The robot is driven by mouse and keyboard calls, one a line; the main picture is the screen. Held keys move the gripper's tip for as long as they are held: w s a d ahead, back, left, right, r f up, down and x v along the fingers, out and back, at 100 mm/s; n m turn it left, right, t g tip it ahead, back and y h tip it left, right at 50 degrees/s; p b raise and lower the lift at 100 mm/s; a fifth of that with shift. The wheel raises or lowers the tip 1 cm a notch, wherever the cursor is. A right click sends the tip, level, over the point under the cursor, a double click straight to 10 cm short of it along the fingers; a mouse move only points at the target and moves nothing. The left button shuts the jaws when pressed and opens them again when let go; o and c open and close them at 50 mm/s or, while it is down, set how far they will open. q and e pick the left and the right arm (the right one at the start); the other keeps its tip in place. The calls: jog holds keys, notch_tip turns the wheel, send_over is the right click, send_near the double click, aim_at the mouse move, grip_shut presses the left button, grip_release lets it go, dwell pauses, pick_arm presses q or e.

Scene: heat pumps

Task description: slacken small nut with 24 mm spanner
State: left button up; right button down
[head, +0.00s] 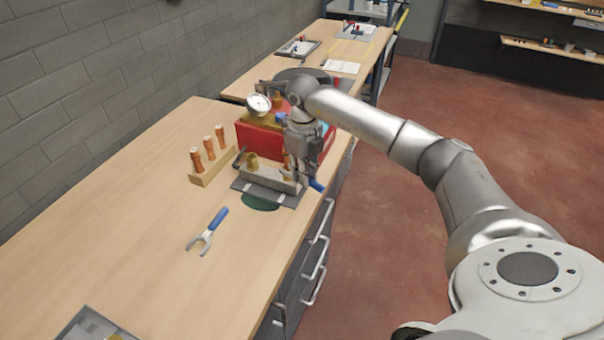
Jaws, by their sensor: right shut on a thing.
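A metal block (270,176) with brass fittings stands on a grey plate (263,192) near the bench's front edge. A brass nut (252,161) shows at its left; a second brass fitting (287,162) is partly hidden by my right gripper. My right gripper (307,172) points down at the block's right end and is shut on a blue-handled spanner (317,186). Only its blue handle shows; its jaw is hidden, so I cannot tell whether it sits on a nut. Another blue-handled spanner (208,231) lies on the bench. My left gripper is out of view.
A red case (257,141) with a round gauge (258,105) stands behind the block. A wooden rack (211,166) holds copper-coloured pieces to its left. A green disc (260,202) lies in front of the plate.

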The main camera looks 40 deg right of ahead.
jog(key=d+n, duration=0.1)
jog(key=d+n+b, duration=0.1)
jog(key=n, duration=0.1)
jog(key=shift+w+n, duration=0.25)
jog(key=shift+n, duration=0.05)
dwell(0.4)
jog(key=shift+w+d+n, duration=0.2)
jog(key=shift+d+n, duration=0.05)
jog(key=shift+n, duration=0.45)
jog(key=shift+s+a+m, duration=0.1)
jog(key=shift+m, duration=0.2)
jog(key=shift+s+d, duration=0.65)
jog(key=shift+s, duration=0.35)
jog(key=shift+s+d, duration=0.6)
jog(key=shift+s, duration=0.4)
jog(key=shift+r+p, duration=0.1)
jog(key=shift+p, duration=0.2)
